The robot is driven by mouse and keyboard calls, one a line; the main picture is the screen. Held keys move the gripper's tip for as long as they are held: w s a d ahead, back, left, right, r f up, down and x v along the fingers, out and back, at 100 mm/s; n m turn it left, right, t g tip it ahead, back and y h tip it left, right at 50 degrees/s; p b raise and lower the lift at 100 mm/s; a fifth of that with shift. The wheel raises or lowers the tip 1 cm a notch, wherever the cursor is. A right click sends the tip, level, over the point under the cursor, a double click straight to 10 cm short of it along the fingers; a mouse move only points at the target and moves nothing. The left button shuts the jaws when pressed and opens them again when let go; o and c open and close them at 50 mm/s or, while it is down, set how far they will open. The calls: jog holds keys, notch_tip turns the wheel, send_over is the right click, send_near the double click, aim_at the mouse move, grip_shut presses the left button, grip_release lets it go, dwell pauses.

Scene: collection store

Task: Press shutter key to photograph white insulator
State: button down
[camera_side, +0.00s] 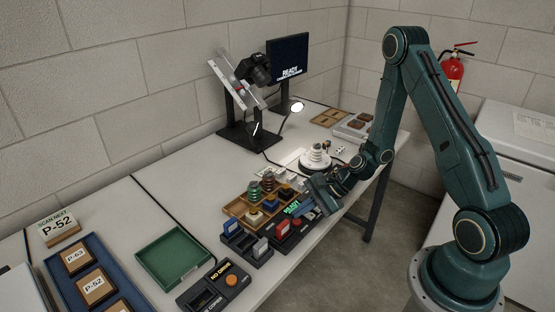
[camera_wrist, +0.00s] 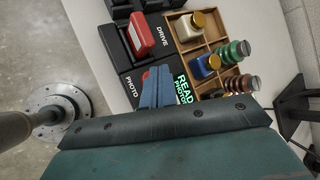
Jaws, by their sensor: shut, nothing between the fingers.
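My gripper (camera_side: 306,208) is low over the black boxes at the bench's front edge. In the wrist view my blue fingers (camera_wrist: 157,86) are shut and empty, over a black panel marked PHOTO (camera_wrist: 132,86), beside a green-lit READY PHOTO display (camera_wrist: 184,88).
A red block (camera_wrist: 139,35) sits in the panel marked DRIVE. The wooden tray (camera_wrist: 211,42) with coloured insulators lies close beside the display. A lamp (camera_side: 297,107) stands near the white insulator. The green tray (camera_side: 172,254) is empty. A monitor (camera_side: 288,57) shows READY.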

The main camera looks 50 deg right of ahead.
jog(key=shift+f, duration=0.85)
dwell(1.0)
jog(key=shift+r, duration=0.9)
jog(key=shift+r, duration=0.15)
jog(key=shift+r, duration=2.35)
